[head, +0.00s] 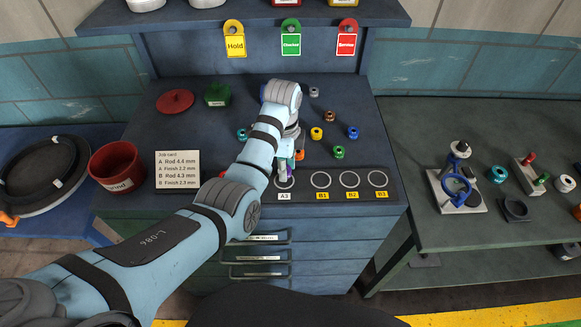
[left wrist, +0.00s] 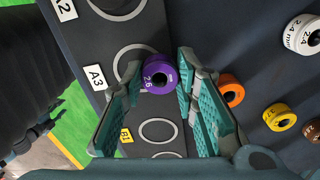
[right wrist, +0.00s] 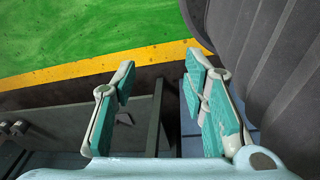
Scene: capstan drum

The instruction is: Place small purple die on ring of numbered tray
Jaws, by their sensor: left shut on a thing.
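The small purple die (left wrist: 160,75), marked 2.6, is held between the fingertips of my left gripper (left wrist: 158,84) in the left wrist view. In the head view my left gripper (head: 288,168) is low over ring A3 (head: 284,184) of the dark numbered tray (head: 303,188). In the left wrist view the die overlaps the edge of ring A3 (left wrist: 117,62); I cannot tell whether it touches the tray. My right gripper (right wrist: 160,98) is open and empty, away from the bench.
Rings B1 (head: 320,180), B2 (head: 349,179) and B3 (head: 377,178) are empty. Orange (head: 299,154), green (head: 338,152), yellow (head: 316,133) and other dies lie behind the tray. A job card (head: 178,170) and red bin (head: 117,167) stand left.

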